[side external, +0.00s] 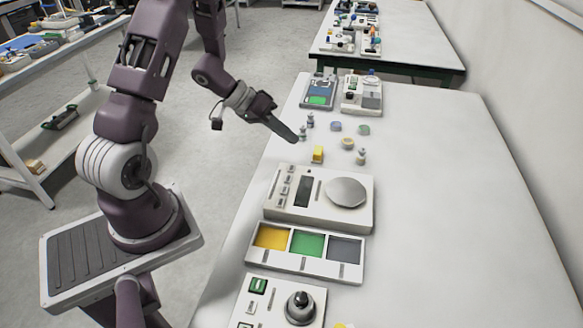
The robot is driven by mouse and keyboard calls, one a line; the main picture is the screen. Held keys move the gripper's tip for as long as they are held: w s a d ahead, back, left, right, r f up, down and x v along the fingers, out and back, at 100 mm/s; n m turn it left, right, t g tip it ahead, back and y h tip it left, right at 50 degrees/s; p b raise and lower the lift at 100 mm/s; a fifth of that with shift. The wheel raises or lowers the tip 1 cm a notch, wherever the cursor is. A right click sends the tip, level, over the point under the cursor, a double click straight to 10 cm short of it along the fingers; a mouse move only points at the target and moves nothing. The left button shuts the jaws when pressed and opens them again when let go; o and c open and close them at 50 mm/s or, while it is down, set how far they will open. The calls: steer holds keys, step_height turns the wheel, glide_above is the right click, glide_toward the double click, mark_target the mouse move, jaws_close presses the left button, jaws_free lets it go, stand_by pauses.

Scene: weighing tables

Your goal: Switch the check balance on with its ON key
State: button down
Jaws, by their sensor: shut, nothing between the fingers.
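A white balance (270,212) with a round grey pan (346,192) stands on the long white table. Its dark display (303,191) looks blank. Small keys (286,182) line its left side; their labels are too small to read, so I cannot tell which is the ON key. My gripper (293,137) is shut and empty. It points down and right over the table's left side, behind the balance in the picture and apart from it.
Small weights (361,157), a yellow block (318,154) and several small pieces lie between my gripper and the balance. A tray (302,265) with yellow, green and grey compartments and a knobbed unit (262,305) stand in front. The table's right side is clear.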

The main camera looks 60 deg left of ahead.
mark_target(288, 170)
steer(key=shift+f, duration=3.35)
steer(key=shift+f, duration=0.15)
steer(key=shift+f, duration=0.25)
steer(key=shift+f, duration=0.35)
steer(key=shift+r, duration=0.8)
steer(key=shift+r, duration=2.5)
